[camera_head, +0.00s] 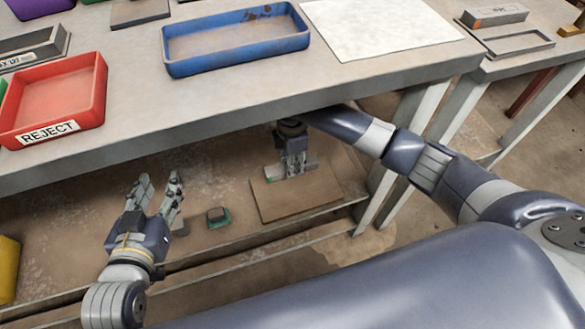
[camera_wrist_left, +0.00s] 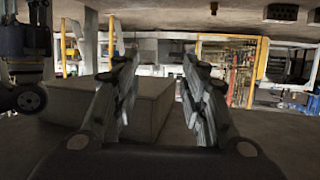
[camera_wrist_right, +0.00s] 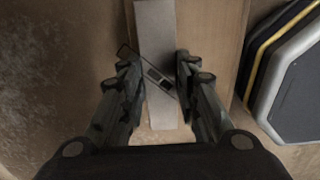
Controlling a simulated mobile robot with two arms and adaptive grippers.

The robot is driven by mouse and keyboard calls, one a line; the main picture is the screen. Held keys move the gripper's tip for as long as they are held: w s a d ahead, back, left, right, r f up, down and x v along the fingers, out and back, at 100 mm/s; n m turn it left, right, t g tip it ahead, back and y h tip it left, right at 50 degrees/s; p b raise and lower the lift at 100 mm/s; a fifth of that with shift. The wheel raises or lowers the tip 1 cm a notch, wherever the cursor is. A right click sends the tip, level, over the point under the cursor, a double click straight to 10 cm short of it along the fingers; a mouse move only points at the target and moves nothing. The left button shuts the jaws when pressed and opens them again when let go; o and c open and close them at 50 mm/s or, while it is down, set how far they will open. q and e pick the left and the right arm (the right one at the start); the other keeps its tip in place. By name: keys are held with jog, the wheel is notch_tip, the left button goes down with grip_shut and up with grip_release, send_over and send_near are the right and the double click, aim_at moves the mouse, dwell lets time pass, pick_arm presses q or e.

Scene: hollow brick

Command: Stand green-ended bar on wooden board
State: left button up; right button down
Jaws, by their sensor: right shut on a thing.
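The wooden board (camera_head: 325,193) lies flat on the lower shelf under the table; it also shows in the right wrist view (camera_wrist_right: 212,60). My right gripper (camera_head: 294,173) is over the board, pointing down, shut on a grey bar (camera_wrist_right: 156,40). The bar runs lengthwise between the fingers and looks lying flat; its green end (camera_head: 269,178) shows left of the fingers in the head view. I cannot tell whether the bar touches the board. My left gripper (camera_head: 159,181) is open and empty, left of the board.
A small dark block with green (camera_head: 218,216) sits on the shelf between my left gripper and the board. The table above carries a red REJECT tray (camera_head: 50,132), a blue tray (camera_head: 235,55) and a white sheet (camera_head: 380,28). Its front edge overhangs my right gripper.

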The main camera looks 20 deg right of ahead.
notch_tip(320, 180, down, 3)
jog(key=shift+f+b, duration=0.1)
jog(key=shift+b, duration=0.45)
jog(key=shift+f, duration=0.1)
pick_arm(q)
notch_tip(320, 180, up, 6)
jog(key=w+d+t+h, duration=0.1)
jog(key=t, duration=0.2)
jog(key=shift+w+d+t, duration=0.2)
jog(key=shift+w+t, duration=0.1)
jog(key=shift+w, duration=0.1)
pick_arm(e)
jog(key=c, duration=1.2)
grip_release()
jog(key=shift+f, duration=0.15)
